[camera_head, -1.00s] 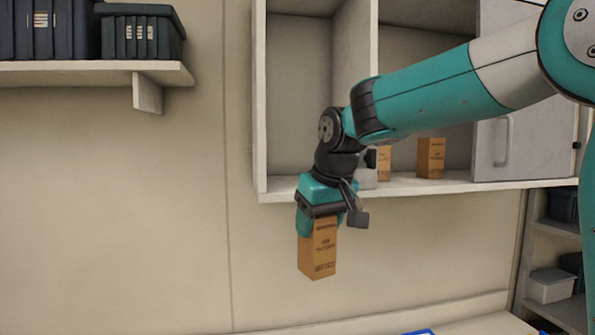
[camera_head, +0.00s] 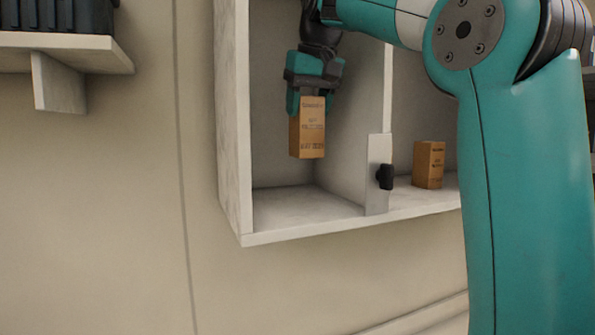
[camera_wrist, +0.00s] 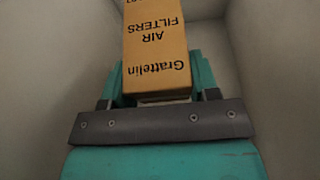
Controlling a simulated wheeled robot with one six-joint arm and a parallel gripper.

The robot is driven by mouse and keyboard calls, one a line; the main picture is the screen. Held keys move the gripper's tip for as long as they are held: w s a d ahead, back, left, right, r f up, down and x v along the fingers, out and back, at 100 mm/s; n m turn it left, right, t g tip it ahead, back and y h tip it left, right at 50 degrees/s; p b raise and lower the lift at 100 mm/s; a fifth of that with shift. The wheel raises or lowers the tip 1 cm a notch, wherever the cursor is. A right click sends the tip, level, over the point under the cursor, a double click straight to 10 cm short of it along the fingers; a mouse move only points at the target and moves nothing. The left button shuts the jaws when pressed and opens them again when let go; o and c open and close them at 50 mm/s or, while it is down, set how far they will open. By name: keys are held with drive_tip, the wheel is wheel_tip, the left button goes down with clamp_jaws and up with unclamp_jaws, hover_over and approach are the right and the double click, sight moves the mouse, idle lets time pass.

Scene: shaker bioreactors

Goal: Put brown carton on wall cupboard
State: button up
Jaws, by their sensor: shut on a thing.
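The brown carton (camera_head: 309,135) is upright in my gripper (camera_head: 311,98), which is shut on its top end. In the wrist view the carton (camera_wrist: 156,45) shows printed text reading "Grattelin AIR FILTERS". The gripper and carton are at the left compartment of the wall cupboard (camera_head: 231,130), with the carton hanging above the compartment floor (camera_head: 290,207). A gap shows between the carton's bottom and that floor. In the wrist view pale walls lie on both sides of the carton.
Another brown carton (camera_head: 429,165) stands in the right compartment. A light plate with a black knob (camera_head: 385,177) is at the front edge by the divider. A wall shelf (camera_head: 70,50) with dark boxes is at upper left. The left compartment floor looks clear.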

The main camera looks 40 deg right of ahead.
sight(308, 151)
wheel_tip(308, 151, down, 4)
drive_tip(key=b, duration=0.3)
drive_tip(key=shift+s+f, duration=0.1)
drive_tip(key=shift+f, duration=0.15)
drive_tip(key=shift+f+b, duration=0.35)
wheel_tip(308, 151, down, 4)
drive_tip(key=b, duration=0.4)
drive_tip(key=shift+r, duration=0.15)
drive_tip(key=o, duration=1.1)
drive_tip(key=shift+f, duration=0.2)
drive_tip(key=shift+c, duration=0.2)
drive_tip(key=shift+r, duration=0.15)
